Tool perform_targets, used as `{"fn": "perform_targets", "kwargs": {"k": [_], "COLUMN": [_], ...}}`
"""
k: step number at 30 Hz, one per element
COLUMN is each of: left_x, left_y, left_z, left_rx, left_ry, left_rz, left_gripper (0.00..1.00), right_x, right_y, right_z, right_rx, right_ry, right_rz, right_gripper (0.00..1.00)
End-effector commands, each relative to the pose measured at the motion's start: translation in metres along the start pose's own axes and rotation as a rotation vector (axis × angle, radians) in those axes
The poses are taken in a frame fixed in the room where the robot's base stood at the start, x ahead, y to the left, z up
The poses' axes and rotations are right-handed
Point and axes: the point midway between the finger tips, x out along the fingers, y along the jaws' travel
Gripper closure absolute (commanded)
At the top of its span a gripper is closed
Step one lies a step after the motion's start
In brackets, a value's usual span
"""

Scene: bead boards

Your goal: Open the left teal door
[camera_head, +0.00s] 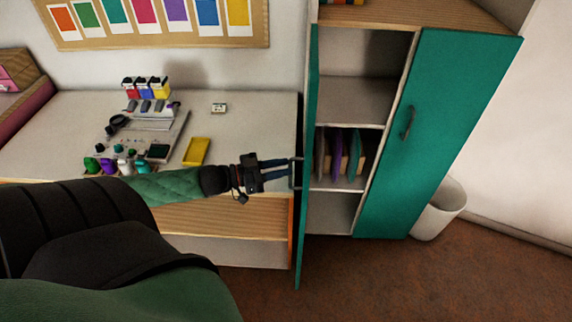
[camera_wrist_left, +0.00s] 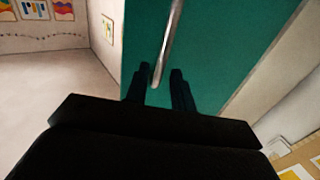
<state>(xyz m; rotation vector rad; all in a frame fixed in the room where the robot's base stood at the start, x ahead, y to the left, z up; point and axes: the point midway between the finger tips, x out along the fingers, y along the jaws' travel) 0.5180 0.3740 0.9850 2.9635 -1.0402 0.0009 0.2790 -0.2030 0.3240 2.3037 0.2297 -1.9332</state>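The left teal door (camera_head: 308,110) stands swung open, seen nearly edge-on in the head view. Its inner side faces the cabinet opening. My left gripper (camera_head: 286,170) is on the outer side of this door, at its metal handle (camera_head: 296,173). In the left wrist view the teal door panel (camera_wrist_left: 215,40) fills the upper middle. The handle bar (camera_wrist_left: 168,40) reaches down between the fingertips of my left gripper (camera_wrist_left: 160,82). The fingers are apart, with a gap on either side of the bar; contact is unclear. My right gripper is not in view.
The right teal door (camera_head: 440,130) is shut. The cabinet shelves (camera_head: 350,100) show, with upright boards (camera_head: 340,155) on one. A desk (camera_head: 255,115) with bottles, tools and a yellow tray (camera_head: 197,151) is at the left. A white bin (camera_head: 440,210) stands right; brown floor is clear in front.

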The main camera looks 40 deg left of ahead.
Motion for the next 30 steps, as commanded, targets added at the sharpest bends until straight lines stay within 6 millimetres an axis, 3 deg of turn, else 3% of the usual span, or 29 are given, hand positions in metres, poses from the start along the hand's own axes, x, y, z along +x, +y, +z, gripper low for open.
{"fn": "perform_targets", "kwargs": {"k": [8,16,23,30], "left_x": [-0.021,-0.039,-0.047,-0.049], "left_y": [0.000,0.000,0.000,-0.001], "left_z": [0.002,0.002,0.001,0.000], "left_rx": [-0.001,-0.002,-0.001,0.000], "left_ry": [-0.003,-0.002,-0.002,-0.001], "left_rz": [0.000,0.000,0.000,0.000], "left_gripper": [0.75,0.75,0.75,0.75], "right_x": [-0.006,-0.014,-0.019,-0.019], "right_y": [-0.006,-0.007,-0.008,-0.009], "right_z": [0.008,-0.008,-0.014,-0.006], "right_rx": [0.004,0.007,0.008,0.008], "right_ry": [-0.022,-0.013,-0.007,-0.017], "right_rz": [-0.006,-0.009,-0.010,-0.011], "right_gripper": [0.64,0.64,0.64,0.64]}}
